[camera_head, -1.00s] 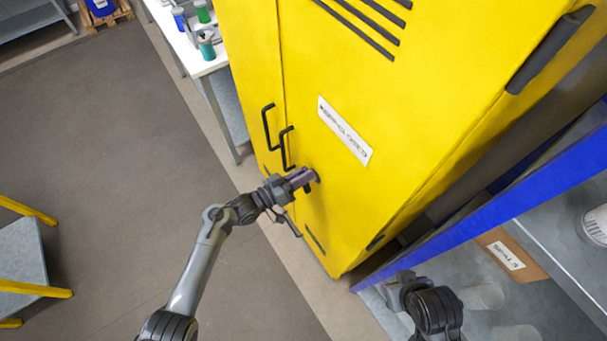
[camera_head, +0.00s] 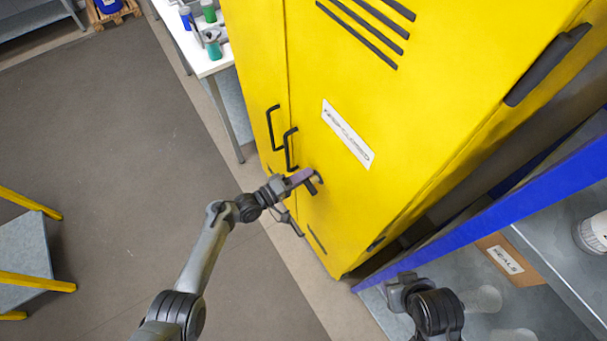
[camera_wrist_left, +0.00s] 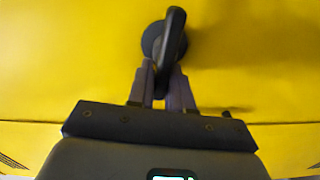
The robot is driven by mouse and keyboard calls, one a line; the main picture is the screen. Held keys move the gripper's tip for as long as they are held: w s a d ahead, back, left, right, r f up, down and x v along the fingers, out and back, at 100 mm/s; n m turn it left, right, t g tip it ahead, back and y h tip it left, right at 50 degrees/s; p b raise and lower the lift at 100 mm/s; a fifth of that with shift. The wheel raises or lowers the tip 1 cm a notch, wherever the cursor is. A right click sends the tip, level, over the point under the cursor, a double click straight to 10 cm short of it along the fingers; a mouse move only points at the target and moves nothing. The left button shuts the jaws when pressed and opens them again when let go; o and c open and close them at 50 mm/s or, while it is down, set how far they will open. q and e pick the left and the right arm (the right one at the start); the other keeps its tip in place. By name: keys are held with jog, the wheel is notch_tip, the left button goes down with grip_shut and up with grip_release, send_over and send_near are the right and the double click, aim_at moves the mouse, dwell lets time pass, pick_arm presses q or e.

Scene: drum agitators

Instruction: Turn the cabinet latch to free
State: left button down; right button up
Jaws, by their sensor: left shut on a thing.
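The yellow cabinet (camera_head: 355,205) fills the middle of the head view, its doors shut. The dark latch (camera_head: 317,178) sits on the right door, below and right of the door handles. In the left wrist view the latch (camera_wrist_left: 173,45) is a dark lever on a round base, pointing down towards my fingers. My left gripper (camera_head: 302,178) is at the latch, and in the wrist view its fingers (camera_wrist_left: 166,85) are shut on the lever's end. My right gripper (camera_head: 402,288) is at the lower right, away from the cabinet; its fingers are not clear.
Two black door handles (camera_head: 290,150) stand out close to my left gripper. A blue-edged shelf (camera_head: 480,230) with a box labelled SEALS (camera_head: 508,260) is on the right. A white bench (camera_head: 209,65) with bottles stands behind. The floor on the left is mostly clear.

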pick_arm(q)
jog(key=shift+f+n, duration=0.2)
jog(key=shift+n, duration=0.8)
jog(key=c, duration=1.1)
grip_release()
jog(key=shift+s+a, duration=0.1)
jog(key=shift+s+a, duration=0.15)
jog(key=shift+a, duration=0.15)
jog(key=p+v, duration=0.1)
jog(key=v, duration=0.9)
jog(key=shift+s+f, duration=0.1)
